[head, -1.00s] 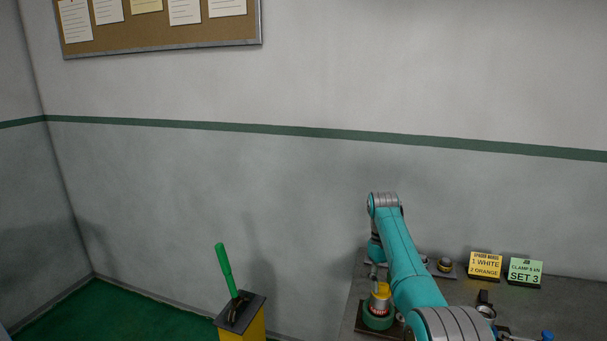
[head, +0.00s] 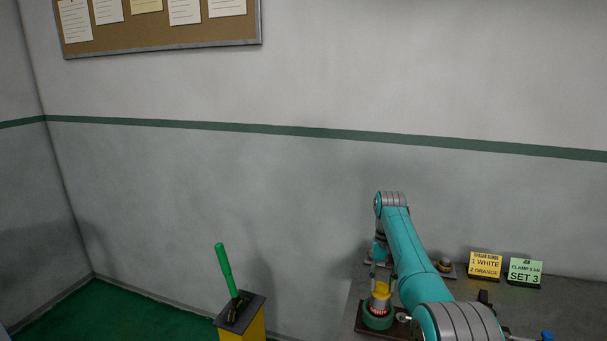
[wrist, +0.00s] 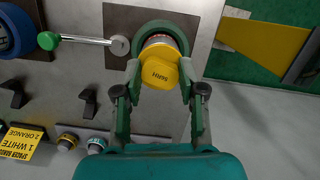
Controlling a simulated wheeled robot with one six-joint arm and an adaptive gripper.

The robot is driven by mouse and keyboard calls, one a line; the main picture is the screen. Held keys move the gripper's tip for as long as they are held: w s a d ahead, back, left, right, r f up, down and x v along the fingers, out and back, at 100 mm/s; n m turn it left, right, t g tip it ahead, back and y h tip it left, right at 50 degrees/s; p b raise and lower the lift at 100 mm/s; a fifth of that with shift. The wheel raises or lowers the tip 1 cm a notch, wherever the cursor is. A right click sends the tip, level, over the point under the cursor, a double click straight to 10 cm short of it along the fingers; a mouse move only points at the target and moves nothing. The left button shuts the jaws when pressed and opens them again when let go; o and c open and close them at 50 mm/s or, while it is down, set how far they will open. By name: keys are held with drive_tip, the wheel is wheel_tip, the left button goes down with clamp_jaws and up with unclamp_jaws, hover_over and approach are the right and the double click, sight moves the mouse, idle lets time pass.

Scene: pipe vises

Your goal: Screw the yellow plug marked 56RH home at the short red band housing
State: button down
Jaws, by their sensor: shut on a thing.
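The yellow plug (wrist: 159,73), with 56RH upside down on its face, sits between my gripper's fingers in the wrist view. My gripper (wrist: 160,82) is shut on it, one finger on each side. Behind the plug is the housing (wrist: 157,40), with a pale body, a thin red band and a green ring base. In the head view the plug (head: 381,289) stands above the red-banded housing (head: 379,309), in line with it. I cannot tell how deep the plug sits. The fingers cover its sides.
A lever with a green knob (wrist: 48,41) lies beside the housing plate. A blue round part (wrist: 12,32) is at the far left. Black clips, small ringed parts and a yellow sign (wrist: 22,143) are on the bench. A yellow stand with a green handle (head: 225,270) is left of the bench.

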drive_tip(key=m+y, duration=0.1)
drive_tip(key=m, duration=0.6)
drive_tip(key=shift+t, duration=0.3)
drive_tip(key=c, duration=0.9)
unclamp_jaws()
drive_tip(key=shift+f, duration=0.1)
drive_tip(key=n, duration=0.5)
drive_tip(key=shift+h, duration=0.3)
drive_tip(key=n+h, duration=0.1)
drive_tip(key=n, duration=0.4)
